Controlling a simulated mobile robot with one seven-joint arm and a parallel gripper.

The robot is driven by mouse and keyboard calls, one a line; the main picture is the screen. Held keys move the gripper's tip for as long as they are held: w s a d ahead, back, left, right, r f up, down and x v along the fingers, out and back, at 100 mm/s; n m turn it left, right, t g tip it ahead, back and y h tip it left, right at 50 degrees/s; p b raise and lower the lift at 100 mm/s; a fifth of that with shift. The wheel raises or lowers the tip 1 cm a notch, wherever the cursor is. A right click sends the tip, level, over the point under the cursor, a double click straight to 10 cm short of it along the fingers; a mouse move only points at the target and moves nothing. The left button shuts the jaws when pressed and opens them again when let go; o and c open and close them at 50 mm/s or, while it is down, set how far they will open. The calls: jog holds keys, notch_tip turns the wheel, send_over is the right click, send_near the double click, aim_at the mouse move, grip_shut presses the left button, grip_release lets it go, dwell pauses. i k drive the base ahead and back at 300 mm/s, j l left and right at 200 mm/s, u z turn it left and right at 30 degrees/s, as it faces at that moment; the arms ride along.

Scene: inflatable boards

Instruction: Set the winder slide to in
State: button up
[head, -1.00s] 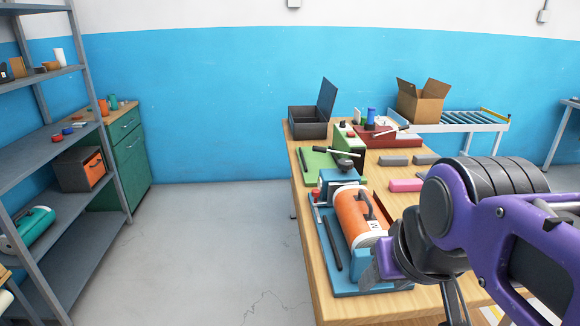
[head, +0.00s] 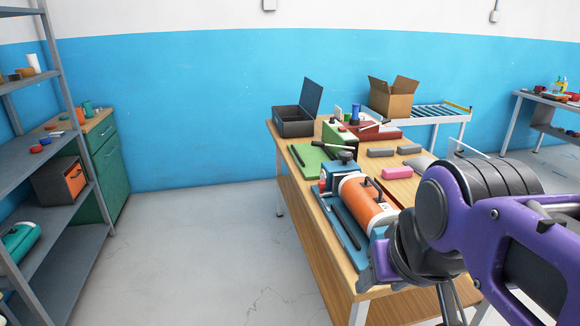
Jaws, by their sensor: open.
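An orange drum (head: 361,203) with a dark handle on top and a white label lies on a blue board (head: 341,222) at the near left part of the wooden table. A dark bar lies along the board's left side, and a small red part (head: 324,180) is at its far left. I cannot tell which part is the winder slide or how it is set. My gripper (head: 372,278) is at the near end of the board, partly hidden by my purple arm. It is open, with nothing seen in it. My arm hides the drum's near right side.
Behind the drum are a green board (head: 312,158), an open dark box (head: 291,124), a red unit (head: 380,133), a pink block (head: 394,172) and grey blocks. A cardboard box (head: 392,98) stands farther back. Shelves (head: 62,245) stand left; the floor between is clear.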

aim_at(337, 179)
jog(key=j+z, duration=0.25)
jog(key=j, duration=0.55)
jog(key=i+j+z, duration=0.15)
jog(key=j, duration=0.25)
jog(key=j+z, duration=0.2)
jog(key=j, duration=0.2)
jog(key=i+j+z, duration=0.15)
jog(key=i+j, duration=0.15)
jog(key=i+j+z, duration=0.1)
jog(key=i+j, duration=0.2)
jog(key=j, duration=0.15)
